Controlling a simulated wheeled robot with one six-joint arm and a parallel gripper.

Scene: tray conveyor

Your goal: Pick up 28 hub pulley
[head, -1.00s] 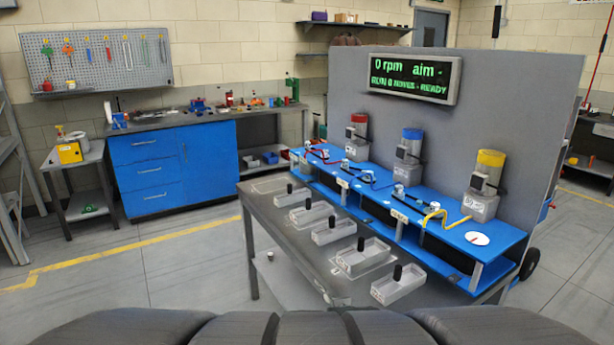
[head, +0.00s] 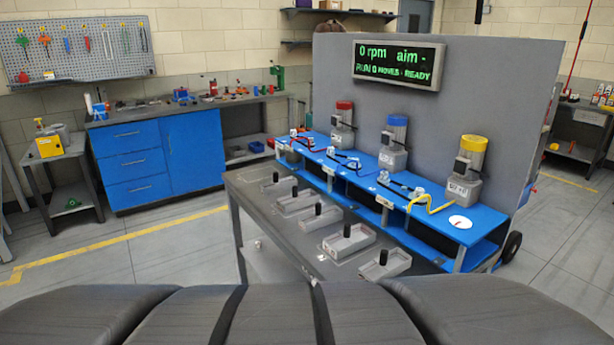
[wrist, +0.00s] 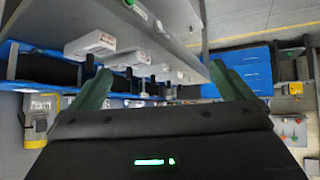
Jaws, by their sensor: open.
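No part can be made out as the 28 hub pulley; the labels are too small to read. Several grey trays with black upright handles stand in a row on the grey table, the nearest tray (head: 398,262) at its right end and another tray (head: 362,238) behind it. Small metal pieces (head: 386,178) sit on the blue bench in front of the motors. In the wrist view the scene is upside down, and my gripper (wrist: 163,80) is open, its two green fingers wide apart with nothing held. A white tray (wrist: 90,45) shows beyond the fingers, apart from them.
The blue bench (head: 470,236) carries red-, blue- and yellow-topped motors (head: 466,165) before a grey panel. A display (head: 398,65) reads 0 rpm and READY. A blue cabinet (head: 195,155) and side table stand at the left. The floor between is clear.

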